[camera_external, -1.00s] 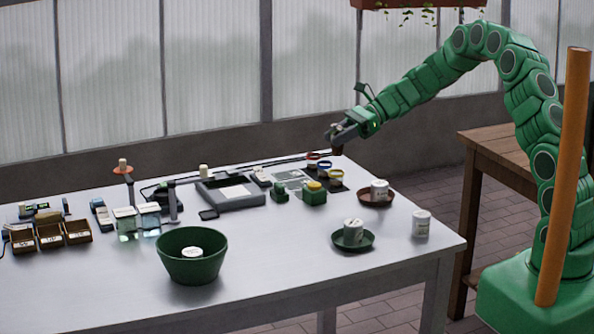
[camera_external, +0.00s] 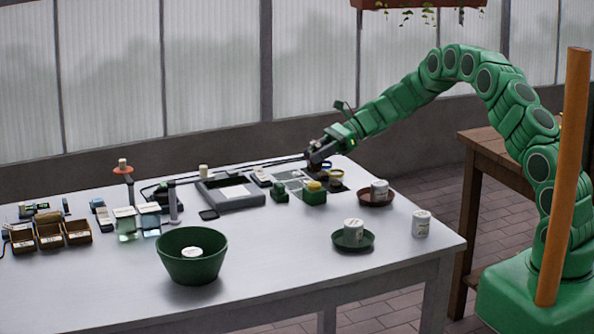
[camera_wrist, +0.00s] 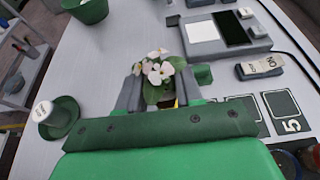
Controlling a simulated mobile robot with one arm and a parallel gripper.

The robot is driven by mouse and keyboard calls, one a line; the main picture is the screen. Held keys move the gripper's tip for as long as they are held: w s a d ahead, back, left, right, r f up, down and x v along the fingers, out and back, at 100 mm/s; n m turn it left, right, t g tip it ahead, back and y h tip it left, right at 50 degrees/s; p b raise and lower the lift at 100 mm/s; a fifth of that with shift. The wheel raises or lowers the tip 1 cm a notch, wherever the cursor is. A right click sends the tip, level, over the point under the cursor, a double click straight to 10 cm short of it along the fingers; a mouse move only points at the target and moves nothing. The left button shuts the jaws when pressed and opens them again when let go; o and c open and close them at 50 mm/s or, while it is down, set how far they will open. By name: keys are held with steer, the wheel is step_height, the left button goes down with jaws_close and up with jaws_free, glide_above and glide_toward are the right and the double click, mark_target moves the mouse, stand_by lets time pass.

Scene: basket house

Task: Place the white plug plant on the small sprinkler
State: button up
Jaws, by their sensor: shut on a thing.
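The white plug plant (camera_wrist: 157,70), with white flowers and green leaves, sits between the two grey fingers of my gripper (camera_wrist: 159,92) in the wrist view. My gripper (camera_external: 315,162) is shut on it, over the back right part of the table in the external view. The plant is too small and dark to make out there. I cannot tell for sure which thing is the small sprinkler. A thin stand with an orange disc and a pale top (camera_external: 123,168) stands at the table's back left, with a grey post (camera_external: 173,205) right of it.
A green bowl (camera_external: 192,268) stands at the front. White cups stand on a green saucer (camera_external: 339,246) and a brown saucer (camera_external: 370,203).

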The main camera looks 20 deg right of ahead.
mark_target(315, 166)
steer(key=shift+w+a+f, duration=0.1)
steer(key=shift+w+f, duration=0.1)
steer(key=shift+f, duration=1.6)
steer(key=shift+f, duration=0.2)
steer(key=o, duration=1)
steer(key=shift+r, duration=0.1)
steer(key=shift+d+r, duration=0.15)
steer(key=shift+d, duration=0.05)
steer(key=v, duration=1.1)
steer(key=shift+d+r, duration=0.2)
steer(key=shift+d, duration=0.1)
